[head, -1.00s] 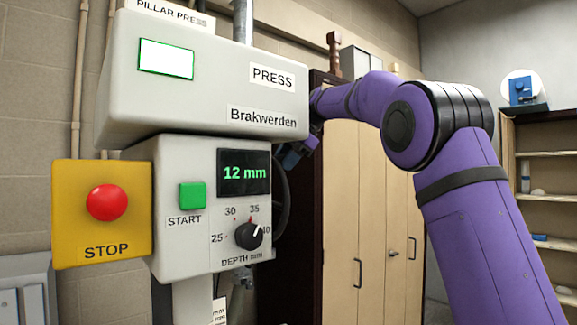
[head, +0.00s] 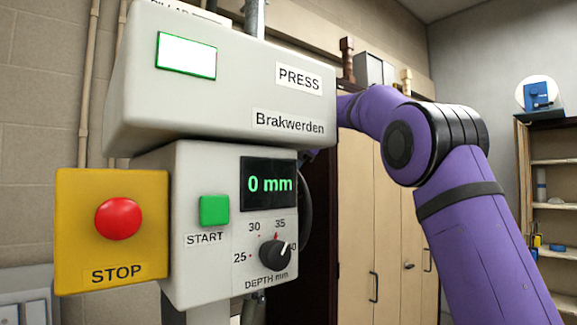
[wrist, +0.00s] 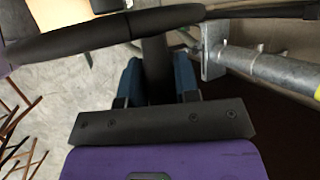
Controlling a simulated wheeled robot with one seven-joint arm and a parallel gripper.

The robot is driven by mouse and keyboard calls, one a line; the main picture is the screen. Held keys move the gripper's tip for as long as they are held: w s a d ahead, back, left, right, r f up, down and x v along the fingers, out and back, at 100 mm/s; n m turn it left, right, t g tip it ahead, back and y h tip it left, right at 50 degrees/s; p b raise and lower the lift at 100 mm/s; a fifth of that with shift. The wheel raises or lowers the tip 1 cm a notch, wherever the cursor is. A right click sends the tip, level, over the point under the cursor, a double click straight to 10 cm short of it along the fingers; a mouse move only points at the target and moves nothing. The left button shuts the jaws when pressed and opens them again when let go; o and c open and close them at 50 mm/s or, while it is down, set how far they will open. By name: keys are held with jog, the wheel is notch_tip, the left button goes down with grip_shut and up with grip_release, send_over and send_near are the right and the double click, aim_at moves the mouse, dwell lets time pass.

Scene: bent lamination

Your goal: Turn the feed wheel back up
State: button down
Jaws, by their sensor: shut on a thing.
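The feed wheel (head: 305,208) is a dark rim at the right side of the press's control box, mostly hidden behind it in the head view. In the wrist view its thick black rim (wrist: 75,38) crosses the top. My gripper (wrist: 157,65) has blue fingers on either side of a black piece of the wheel and is shut on it. In the head view my gripper is largely hidden behind the press. The depth display (head: 268,184) reads 0 mm in green.
The press head (head: 215,95) stands close in front. A yellow stop box (head: 75,220) with a red button and a green start button (head: 214,210) face me. A depth knob (head: 273,252) is below the display. A tall cabinet (head: 360,220) stands behind my arm.

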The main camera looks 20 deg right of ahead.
dwell(0.4)
jog(key=c, duration=0.8)
grip_release()
jog(key=shift+w+a, duration=0.1)
jog(key=shift+w, duration=0.1)
jog(key=shift+c, duration=0.2)
jog(key=v, duration=1)
jog(key=shift+s+r, duration=0.25)
jog(key=shift+r, duration=0.05)
jog(key=shift+d, duration=0.25)
